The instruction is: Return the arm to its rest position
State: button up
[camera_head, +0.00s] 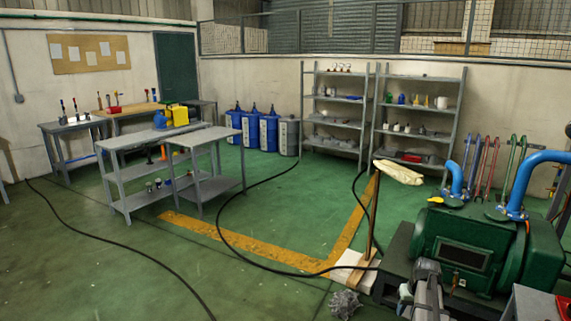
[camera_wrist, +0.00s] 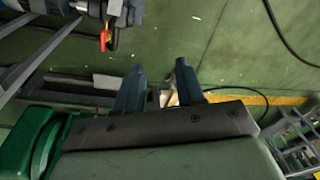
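My gripper (camera_wrist: 160,80) shows in the wrist view with its two dark blue-grey fingers apart. Between the fingers I see only floor and a pale object further off, and nothing is held. The gripper hangs over the green floor near dark metal framing. In the head view I cannot clearly make out my gripper.
The green machine (camera_head: 465,245) with blue pipes stands at the right of the head view. A red and yellow handle (camera_wrist: 105,38) is at the wrist view's upper left. Grey tables (camera_head: 130,205), shelves (camera_head: 340,125) and blue drums (camera_head: 268,132) stand further back. Black hoses cross the open floor.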

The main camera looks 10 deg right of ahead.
jog(key=s+a+f+n+g, duration=0.1)
jog(key=s+a+f, duration=0.2)
jog(key=a, duration=1)
jog(key=s+a+f+n, duration=0.2)
jog(key=a+f, duration=0.2)
jog(key=a, duration=0.8)
jog(key=s+a+f+n+g, duration=0.1)
jog(key=s+a+f, duration=0.2)
jog(key=a, duration=1)
jog(key=s+f+g, duration=0.3)
jog(key=s+f, duration=0.7)
jog(key=s, duration=0.4)
jog(key=s+f+g, duration=0.3)
jog(key=s+f, duration=0.7)
jog(key=s, duration=0.5)
jog(key=shift+s+f+g, duration=0.3)
jog(key=shift+a, duration=0.1)
